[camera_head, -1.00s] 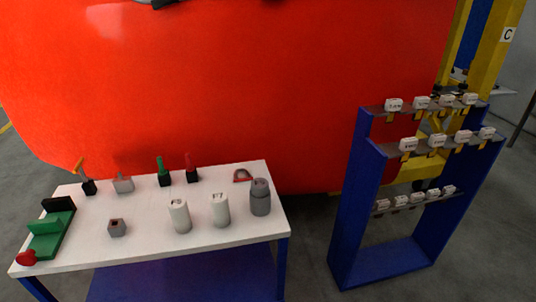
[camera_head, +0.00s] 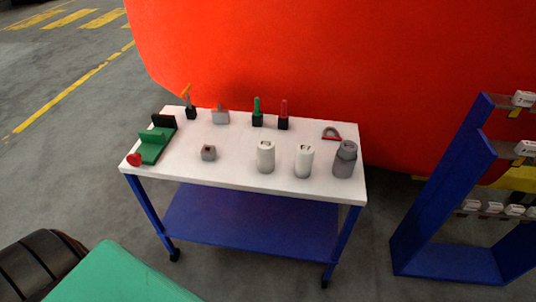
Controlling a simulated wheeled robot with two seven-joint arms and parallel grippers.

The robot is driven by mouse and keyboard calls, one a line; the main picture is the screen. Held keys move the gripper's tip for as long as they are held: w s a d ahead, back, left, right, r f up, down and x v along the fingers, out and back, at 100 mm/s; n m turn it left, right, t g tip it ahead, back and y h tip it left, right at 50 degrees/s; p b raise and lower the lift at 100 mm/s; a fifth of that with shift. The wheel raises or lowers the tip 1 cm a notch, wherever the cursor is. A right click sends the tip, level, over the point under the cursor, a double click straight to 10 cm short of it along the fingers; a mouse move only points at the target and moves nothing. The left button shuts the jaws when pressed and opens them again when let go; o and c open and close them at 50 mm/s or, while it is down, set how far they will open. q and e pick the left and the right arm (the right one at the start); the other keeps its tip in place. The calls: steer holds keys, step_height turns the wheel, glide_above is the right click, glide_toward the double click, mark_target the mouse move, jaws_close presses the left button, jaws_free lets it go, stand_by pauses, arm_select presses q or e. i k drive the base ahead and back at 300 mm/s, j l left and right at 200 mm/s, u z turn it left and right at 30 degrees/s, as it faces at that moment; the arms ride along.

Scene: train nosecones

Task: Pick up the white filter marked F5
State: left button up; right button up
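Two white cylindrical filters stand upright near the front edge of a white-topped table. One white filter (camera_head: 265,157) is left of the other white filter (camera_head: 304,161). Dark marks show on their tops, but they are too small to read, so I cannot tell which one is F5. Neither of my grippers is in view.
The white table (camera_head: 230,172) has a blue lower shelf (camera_head: 250,222). A small grey block (camera_head: 208,153), a green holder (camera_head: 152,147) and several tools along the back share its top. A blue rack (camera_head: 440,190) stands right. A large red body (camera_head: 330,60) is behind.

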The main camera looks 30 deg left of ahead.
mark_target(266, 146)
steer(key=u, duration=0.25)
steer(key=i+l+u, duration=0.15)
steer(key=l+u, duration=0.25)
steer(key=i+l+u, duration=0.15)
steer(key=l+u, duration=1.05)
steer(key=i, duration=0.05)
